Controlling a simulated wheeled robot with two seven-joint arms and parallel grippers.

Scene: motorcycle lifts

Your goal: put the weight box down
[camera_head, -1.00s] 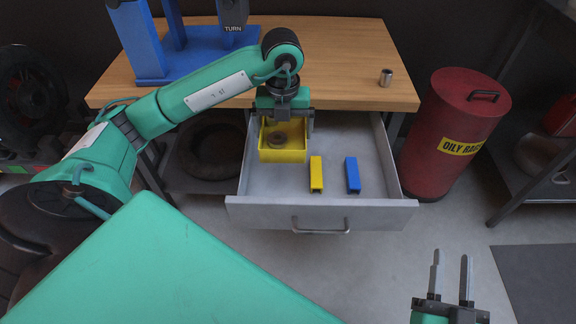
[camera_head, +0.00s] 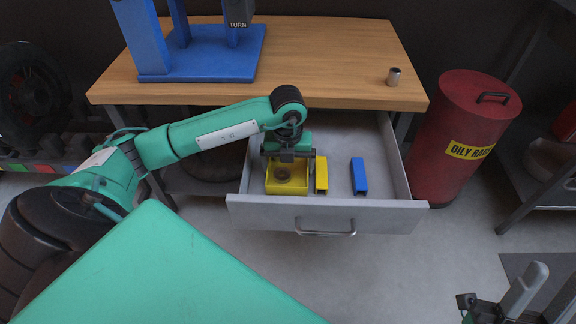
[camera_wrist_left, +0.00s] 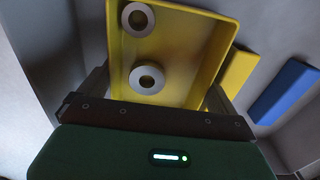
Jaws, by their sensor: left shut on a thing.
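The weight box is a small yellow open-topped box (camera_head: 272,187) with round ring-shaped weights (camera_head: 283,174) inside. My left gripper (camera_head: 287,158) is shut on it and holds it upright within the open grey drawer (camera_head: 300,212), near the left wall. Whether its base touches the drawer floor cannot be told. In the left wrist view the box (camera_wrist_left: 190,50) lies between the fingers, with two ring weights showing. My right gripper (camera_head: 542,296) is at the lower right corner, partly cut off, empty, its fingers seeming apart.
A yellow block (camera_head: 321,174) stands close to the box's right side, and a blue block (camera_head: 359,175) is further right in the drawer. The wooden bench top (camera_head: 330,60) overhangs the drawer's back. A red oily-rags bin (camera_head: 455,140) stands at right.

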